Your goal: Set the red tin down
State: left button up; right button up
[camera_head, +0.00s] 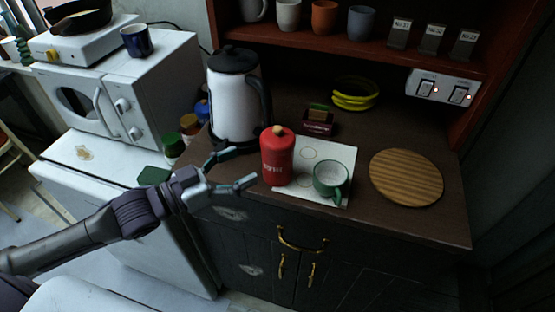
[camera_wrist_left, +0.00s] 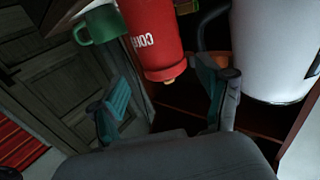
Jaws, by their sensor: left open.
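The red tin (camera_head: 277,163) with white lettering and a tan knob stands upright at the left part of a white sheet (camera_head: 313,198) on the dark counter. My left gripper (camera_head: 245,167) is open just left of the tin, with its fingers pointing toward it and nothing between them. In the left wrist view the red tin (camera_wrist_left: 151,35) appears upside down, just beyond the spread fingers of the gripper (camera_wrist_left: 165,90), with a visible gap. The tin's base is out of that view. My right gripper is not in view.
A green mug (camera_head: 330,182) stands close right of the tin, and a round wooden board (camera_head: 406,177) lies farther right. A white kettle (camera_head: 234,100) stands behind the gripper. A small dark box (camera_head: 318,124) and yellow bananas (camera_head: 354,94) are behind.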

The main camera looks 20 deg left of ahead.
aim_at(264, 154)
pick_arm(q)
jog(key=x, duration=0.4)
jog(key=shift+w+d+r+p, duration=0.1)
jog(key=shift+w+d+p, duration=0.1)
jog(key=shift+p, duration=0.15)
jog(key=shift+w+d+r, duration=0.1)
jog(key=shift+w+d, duration=0.15)
jog(key=p+x, duration=0.2)
jog(key=x, duration=0.2)
jog(key=shift+w+d+r, duration=0.1)
jog(key=shift+w, duration=0.05)
jog(key=shift+w+d, duration=0.1)
jog(key=shift+w, duration=0.05)
jog(key=c, duration=1)
